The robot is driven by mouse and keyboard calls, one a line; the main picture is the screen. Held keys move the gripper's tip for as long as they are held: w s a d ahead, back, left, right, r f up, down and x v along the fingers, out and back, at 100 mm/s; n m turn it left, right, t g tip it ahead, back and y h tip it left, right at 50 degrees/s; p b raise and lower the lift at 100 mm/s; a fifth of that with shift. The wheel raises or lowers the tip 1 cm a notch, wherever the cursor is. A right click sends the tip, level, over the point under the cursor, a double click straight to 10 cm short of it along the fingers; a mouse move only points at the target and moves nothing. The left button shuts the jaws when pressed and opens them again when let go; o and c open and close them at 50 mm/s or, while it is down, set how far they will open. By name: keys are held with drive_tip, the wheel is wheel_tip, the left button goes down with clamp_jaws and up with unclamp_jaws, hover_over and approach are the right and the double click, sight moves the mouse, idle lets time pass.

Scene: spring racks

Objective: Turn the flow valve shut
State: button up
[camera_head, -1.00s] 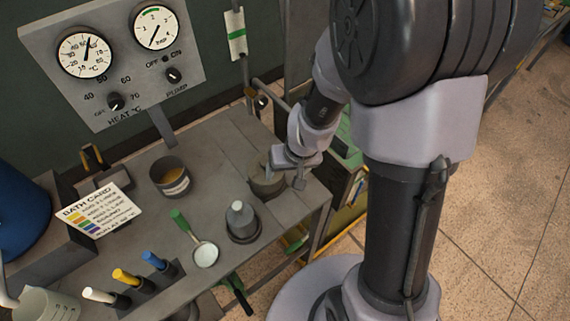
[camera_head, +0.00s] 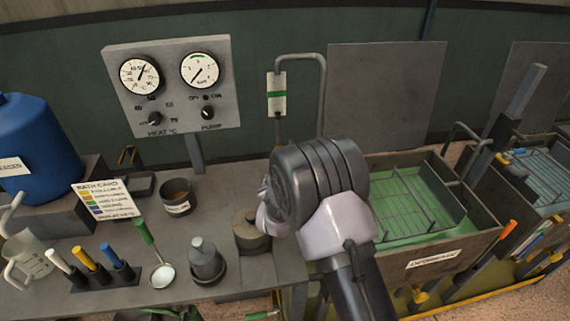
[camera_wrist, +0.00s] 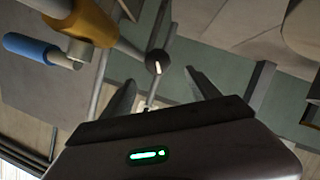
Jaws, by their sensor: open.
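The likely flow valve shows in the wrist view as a dark round knob (camera_wrist: 157,62) with a white mark, on the end of a grey stem. A yellow-brown fitting (camera_wrist: 85,20) lies beyond it at upper left. My gripper (camera_wrist: 161,80) is open and empty, its two fingers pointing toward the knob, which appears between and just beyond the tips. I cannot tell whether they touch. In the head view my arm hides the gripper and the knob. A white flow strip with a green band (camera_head: 276,95) stands beside a bent grey pipe (camera_head: 322,75).
A blue-sleeved bar (camera_wrist: 30,48) is near the fitting. The bench holds a grey round block (camera_head: 246,236), a dark cup (camera_head: 178,205), a grey weight (camera_head: 206,258) and a magnifier-like spoon (camera_head: 163,275). A gauge panel (camera_head: 175,110) stands behind. A green-bottomed tank (camera_head: 400,200) is at right.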

drive_tip(key=b+x, duration=0.1)
drive_tip(key=x, duration=0.9)
drive_tip(key=shift+d, duration=0.15)
drive_tip(key=c, duration=1.3)
drive_tip(key=shift+f+b, duration=0.1)
drive_tip(key=shift+b, duration=0.35)
drive_tip(key=m+y+b, duration=0.1)
drive_tip(key=b, duration=0.2)
drive_tip(key=m+b, duration=0.1)
drive_tip(key=b, duration=0.2)
drive_tip(key=shift+d+f+m+g+y+b, duration=0.1)
drive_tip(key=shift+f+m+g+y+b, duration=0.1)
drive_tip(key=shift+m+g+y+b, duration=0.2)
drive_tip(key=m+b, duration=0.1)
drive_tip(key=b, duration=0.2)
drive_tip(key=shift+r+y, duration=0.1)
drive_tip(key=shift+y, duration=0.3)
drive_tip(key=shift+r+b, duration=0.15)
drive_tip(key=shift+b, duration=0.7)
